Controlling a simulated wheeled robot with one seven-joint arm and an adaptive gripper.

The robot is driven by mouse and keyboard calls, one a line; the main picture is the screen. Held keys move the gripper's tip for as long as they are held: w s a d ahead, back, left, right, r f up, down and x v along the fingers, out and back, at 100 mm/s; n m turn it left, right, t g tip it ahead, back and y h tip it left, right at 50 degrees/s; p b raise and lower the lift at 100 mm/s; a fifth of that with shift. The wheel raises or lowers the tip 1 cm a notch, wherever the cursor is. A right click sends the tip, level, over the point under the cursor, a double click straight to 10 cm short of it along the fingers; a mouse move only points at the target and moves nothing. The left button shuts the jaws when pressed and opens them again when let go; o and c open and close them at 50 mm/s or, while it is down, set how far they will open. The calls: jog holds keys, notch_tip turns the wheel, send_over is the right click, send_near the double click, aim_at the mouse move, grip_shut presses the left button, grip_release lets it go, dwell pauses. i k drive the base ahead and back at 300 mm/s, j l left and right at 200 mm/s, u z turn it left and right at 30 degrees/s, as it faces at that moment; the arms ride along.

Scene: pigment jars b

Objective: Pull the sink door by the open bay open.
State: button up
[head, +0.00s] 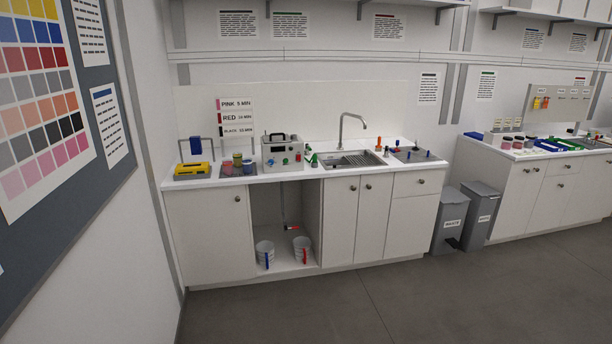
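The sink door by the open bay (338,225) is a pale, flat cabinet door under the sink (352,159), just right of the open bay (275,205). It looks shut, flush with the cabinet front. A small dark round knob (354,187) sits near its upper right edge. A second sink door (372,222) stands beside it on the right, also shut, with its own knob near the shared seam. The open bay has no door and holds two pale buckets, one with a blue item (265,252) and one with a red item (301,249). My gripper is not in view.
The worktop carries a yellow device (192,170), jars and a grey box unit (283,153). Two grey bins (450,222) stand right of the sink cabinet. A board wall (70,110) is close on the left. The floor (400,300) before the cabinets is clear.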

aim_at(340, 194)
jog(key=i+l+z, duration=0.15)
jog(key=i+z, duration=0.2)
jog(key=i, duration=0.55)
jog(key=i+j+z, duration=0.1)
jog(key=i+z, duration=0.3)
jog(key=i, duration=0.5)
jog(key=i+l+u, duration=0.1)
jog(key=i+u, duration=0.3)
jog(key=i+l+u, duration=0.2)
jog(key=i+u, duration=0.15)
jog(key=i, duration=0.2)
jog(key=i+l+u, duration=0.75)
